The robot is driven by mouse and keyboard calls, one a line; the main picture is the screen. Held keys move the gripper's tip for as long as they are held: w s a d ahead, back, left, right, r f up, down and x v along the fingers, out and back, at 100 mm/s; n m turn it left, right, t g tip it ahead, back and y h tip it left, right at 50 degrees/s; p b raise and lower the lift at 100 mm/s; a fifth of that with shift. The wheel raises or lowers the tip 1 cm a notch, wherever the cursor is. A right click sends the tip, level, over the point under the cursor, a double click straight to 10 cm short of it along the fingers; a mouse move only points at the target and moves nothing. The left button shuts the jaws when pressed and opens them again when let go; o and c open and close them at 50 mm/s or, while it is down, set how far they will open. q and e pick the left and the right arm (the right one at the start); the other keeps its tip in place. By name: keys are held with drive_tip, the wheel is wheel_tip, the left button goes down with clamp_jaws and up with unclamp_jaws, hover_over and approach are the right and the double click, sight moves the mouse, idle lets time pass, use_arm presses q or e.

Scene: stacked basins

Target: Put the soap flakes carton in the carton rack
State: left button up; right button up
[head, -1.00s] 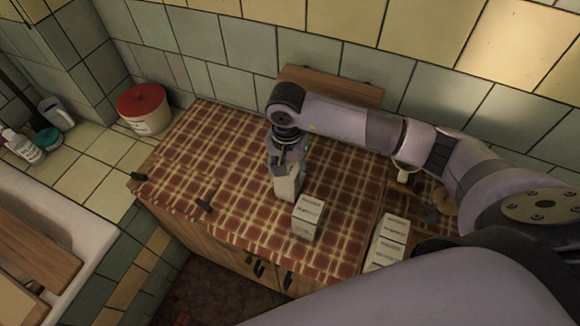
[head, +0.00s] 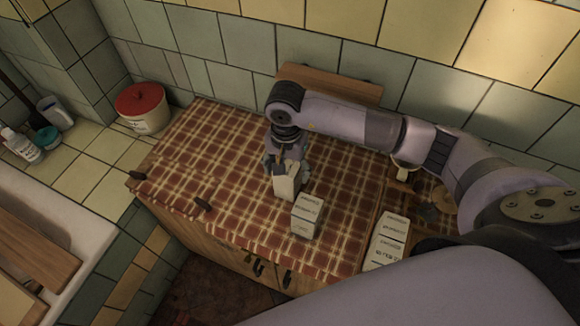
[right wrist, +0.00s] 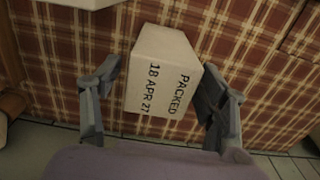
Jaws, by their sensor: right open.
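Under my right gripper (head: 286,168) a white carton (head: 287,186) stands on the checked worktop cover. In the right wrist view this carton (right wrist: 160,75) is marked "PACKED 18 APR 27" and sits between the open fingers of the gripper (right wrist: 163,80), with gaps visible beside it. A second white carton (head: 307,216) stands just to the right and nearer the front edge. I cannot read which is soap flakes, and I cannot make out a rack clearly. My left gripper is not in view.
A white tub with a red lid (head: 142,107) stands at the left back, beside bottles (head: 20,146) on a tiled ledge. A wooden board (head: 330,86) is by the back wall. The left of the cover is free.

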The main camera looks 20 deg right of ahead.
drive_tip(key=shift+r+p, duration=0.25)
drive_tip(key=shift+p, duration=0.05)
wheel_tip(320, 180, up, 11)
drive_tip(key=shift+f+b, duration=0.2)
drive_tip(key=shift+b, duration=0.55)
drive_tip(key=shift+o, duration=0.4)
drive_tip(key=shift+r, duration=0.55)
drive_tip(key=f+m, duration=0.3)
drive_tip(key=m, duration=0.3)
drive_tip(key=f+m, duration=0.4)
drive_tip(key=m, duration=0.2)
drive_tip(key=f+m+t+y+p, duration=0.1)
drive_tip(key=f+m, duration=0.2)
drive_tip(key=m, duration=0.3)
drive_tip(key=shift+s+d+f, duration=0.1)
drive_tip(key=shift+s+f, duration=0.1)
wheel_tip(320, 180, down, 4)
drive_tip(key=shift+f+p, duration=0.1)
drive_tip(key=shift+p, duration=0.4)
drive_tip(key=shift+w+f, duration=0.15)
drive_tip(key=shift+f, duration=0.4)
